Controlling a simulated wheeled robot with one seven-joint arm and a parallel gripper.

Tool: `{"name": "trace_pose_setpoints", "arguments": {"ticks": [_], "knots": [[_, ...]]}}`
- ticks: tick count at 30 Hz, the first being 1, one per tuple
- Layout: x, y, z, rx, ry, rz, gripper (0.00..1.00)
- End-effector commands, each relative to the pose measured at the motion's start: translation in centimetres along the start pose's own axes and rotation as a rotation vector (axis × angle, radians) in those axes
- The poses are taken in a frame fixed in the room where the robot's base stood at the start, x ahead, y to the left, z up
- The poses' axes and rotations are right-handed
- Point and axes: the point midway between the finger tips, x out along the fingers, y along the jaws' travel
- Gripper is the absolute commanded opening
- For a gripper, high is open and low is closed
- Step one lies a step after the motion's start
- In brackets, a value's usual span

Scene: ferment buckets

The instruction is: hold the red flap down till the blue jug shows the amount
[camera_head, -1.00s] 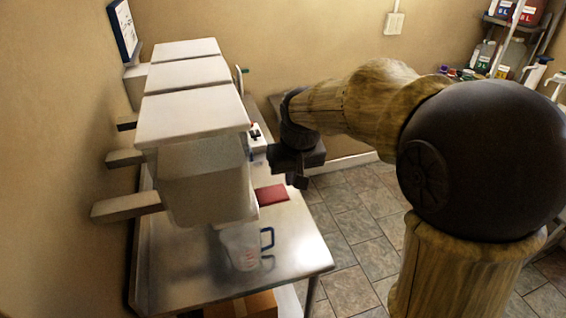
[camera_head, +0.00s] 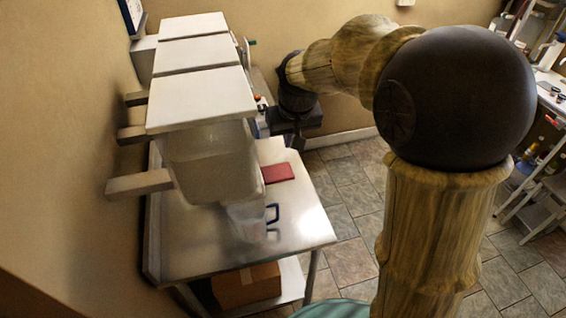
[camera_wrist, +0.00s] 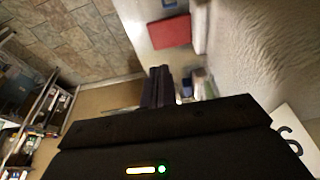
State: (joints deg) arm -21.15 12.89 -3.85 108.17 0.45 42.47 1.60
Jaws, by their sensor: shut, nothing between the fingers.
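The red flap (camera_head: 278,172) is a flat red piece on the steel table beside the nearest white bucket. It also shows at the top of the wrist view (camera_wrist: 170,32). The jug (camera_head: 246,222) is clear, with a blue handle (camera_head: 272,214), and stands on the table below the nearest bucket, in front of the flap. Its contents cannot be read. My gripper (camera_head: 297,142) is behind the flap in the head view and apart from it. In the wrist view its dark fingers (camera_wrist: 158,82) are together and hold nothing.
Several lidded white buckets (camera_head: 200,95) stand in a row along the left wall, above the steel table (camera_head: 190,250). A cardboard box (camera_head: 245,285) sits on the lower shelf. Tiled floor (camera_head: 350,210) is open at the right. Shelving stands at the far right.

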Motion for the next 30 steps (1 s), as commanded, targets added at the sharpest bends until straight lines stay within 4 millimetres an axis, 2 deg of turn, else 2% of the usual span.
{"name": "trace_pose_setpoints", "arguments": {"ticks": [13, 18, 24, 30], "knots": [[7.4, -0.7, 0.1, -0.012, -0.005, -0.003, 0.00], [9.7, -0.5, 0.8, -0.009, -0.005, -0.003, 0.00], [11.1, -0.4, 1.1, -0.008, -0.001, -0.002, 0.00], [11.2, 0.0, 1.2, -0.001, 0.000, 0.000, 0.00]]}}
